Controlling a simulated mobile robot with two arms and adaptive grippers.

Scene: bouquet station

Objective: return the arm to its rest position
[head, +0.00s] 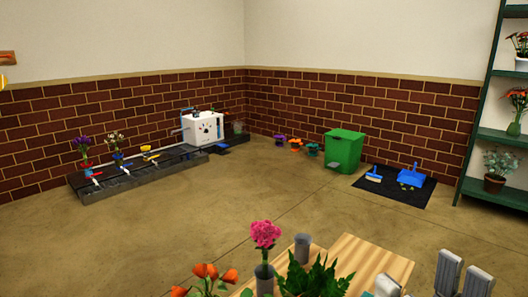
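The tips of my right gripper (424,282) show at the bottom right edge of the head view. One grey finger stands on the left and two stand on the right, with a clear gap between them. The gripper looks open, and I see nothing between the fingers. It is at the right end of a wooden table (373,262). The rest of my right arm is below the picture. My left gripper and arm are not in view.
On the table stand a pink flower (265,234) in a grey vase, a grey cylinder (302,247), a green fern (315,277) and orange flowers (207,272). Beyond are open floor, a green bin (343,150), a dark mat (394,192) with cleaning tools, and a shelf (490,135).

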